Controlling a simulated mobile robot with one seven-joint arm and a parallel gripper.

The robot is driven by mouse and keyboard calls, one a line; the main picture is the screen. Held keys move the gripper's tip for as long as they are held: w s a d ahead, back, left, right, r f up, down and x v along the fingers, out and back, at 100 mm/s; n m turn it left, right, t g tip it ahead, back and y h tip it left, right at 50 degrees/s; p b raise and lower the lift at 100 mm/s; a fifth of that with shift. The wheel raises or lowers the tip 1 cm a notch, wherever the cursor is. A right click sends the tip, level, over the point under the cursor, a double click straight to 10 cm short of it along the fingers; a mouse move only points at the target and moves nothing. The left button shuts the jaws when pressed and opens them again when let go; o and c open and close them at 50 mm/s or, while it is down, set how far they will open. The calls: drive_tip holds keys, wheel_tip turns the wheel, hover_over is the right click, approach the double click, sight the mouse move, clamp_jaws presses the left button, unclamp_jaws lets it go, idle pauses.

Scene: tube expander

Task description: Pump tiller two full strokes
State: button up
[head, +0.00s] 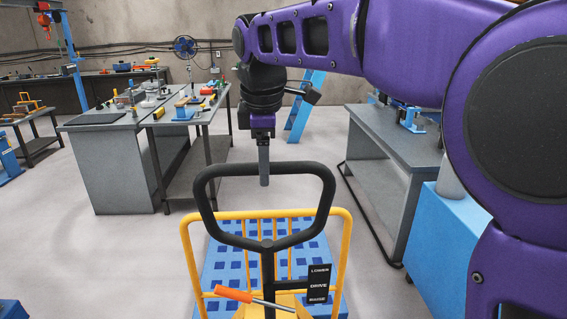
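The tiller (268,244) is a black loop handle on a stem, in front of a yellow frame (188,262). Its top bar runs level across the middle of the head view. My gripper (264,182) points straight down at the middle of that bar. One grey finger overlaps the bar on the near side, its tip just below the bar. The other finger is hidden, so I cannot tell whether the bar is between them or touched. A lever with an orange grip (234,295) sits low by the stem, beside a black LOWER/DRIVE/RAISE plate (318,285).
A blue platform (216,262) lies behind the yellow frame. Grey workbenches stand at left (115,165) and right (398,140). A blue cabinet (432,240) is close on the right, partly behind my arm. Bare floor lies at left.

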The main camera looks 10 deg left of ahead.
drive_tip(key=shift+o, duration=1)
drive_tip(key=shift+d+f, duration=0.15)
drive_tip(key=shift+f, duration=0.45)
drive_tip(key=shift+d+f, duration=0.15)
drive_tip(key=shift+f, duration=0.45)
wheel_tip(320, 180, up, 8)
drive_tip(key=p, duration=0.1)
drive_tip(key=shift+w+a+r, duration=0.15)
drive_tip(key=shift+w+a, duration=0.15)
